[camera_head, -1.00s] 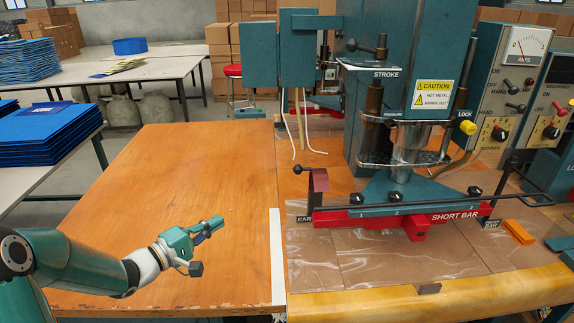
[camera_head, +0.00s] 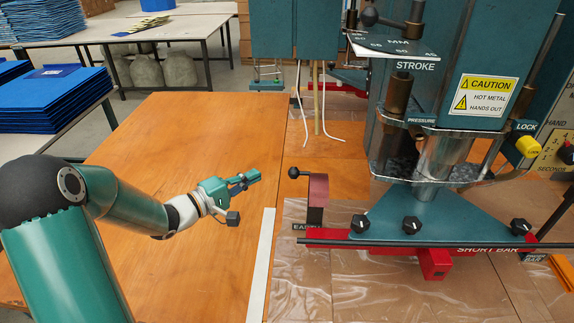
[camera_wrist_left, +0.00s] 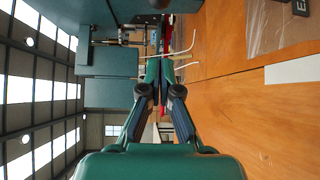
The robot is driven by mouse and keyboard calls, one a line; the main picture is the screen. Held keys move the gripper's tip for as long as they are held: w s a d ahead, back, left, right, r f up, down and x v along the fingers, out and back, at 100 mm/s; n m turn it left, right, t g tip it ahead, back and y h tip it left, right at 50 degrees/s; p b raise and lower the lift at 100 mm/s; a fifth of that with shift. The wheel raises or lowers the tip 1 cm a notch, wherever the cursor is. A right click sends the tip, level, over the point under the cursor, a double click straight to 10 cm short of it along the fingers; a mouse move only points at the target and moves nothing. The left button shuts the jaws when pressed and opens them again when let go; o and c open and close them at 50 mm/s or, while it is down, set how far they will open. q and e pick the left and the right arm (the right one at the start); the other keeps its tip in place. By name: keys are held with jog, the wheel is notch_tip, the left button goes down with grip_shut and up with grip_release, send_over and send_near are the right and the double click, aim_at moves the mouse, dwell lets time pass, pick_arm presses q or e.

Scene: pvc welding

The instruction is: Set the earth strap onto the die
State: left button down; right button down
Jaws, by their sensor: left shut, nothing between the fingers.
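The earth strap appears to be the dark red curved strip (camera_head: 318,191) standing near the EARTH label, with a black ball knob (camera_head: 294,173) at its upper left. The die seems to be the red bar (camera_head: 433,262) under the teal triangular plate, marked SHORT BAR; a dark rod crosses in front of it. The strap stands upright at its left end. My left gripper (camera_head: 255,177) is shut and empty, above the wooden table, left of the strap and apart from it. Its closed fingers (camera_wrist_left: 165,70) also show in the left wrist view. My right gripper is not in view.
The press column with the CAUTION sign (camera_head: 486,96) stands over the die. Thin white wires (camera_head: 302,118) hang behind the strap. A pale strip (camera_head: 262,265) runs along the table beside clear plastic sheeting (camera_head: 345,290). The wooden table (camera_head: 160,130) behind my left arm is clear.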

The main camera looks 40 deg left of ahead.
pick_arm(q)
jog(key=w+d+p, duration=0.2)
jog(key=w+d, duration=0.2)
jog(key=w, duration=0.2)
jog(key=shift+w+d, duration=0.3)
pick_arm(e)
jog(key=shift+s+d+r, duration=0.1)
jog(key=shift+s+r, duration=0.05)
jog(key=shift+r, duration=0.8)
pick_arm(q)
jog(key=shift+f, duration=0.1)
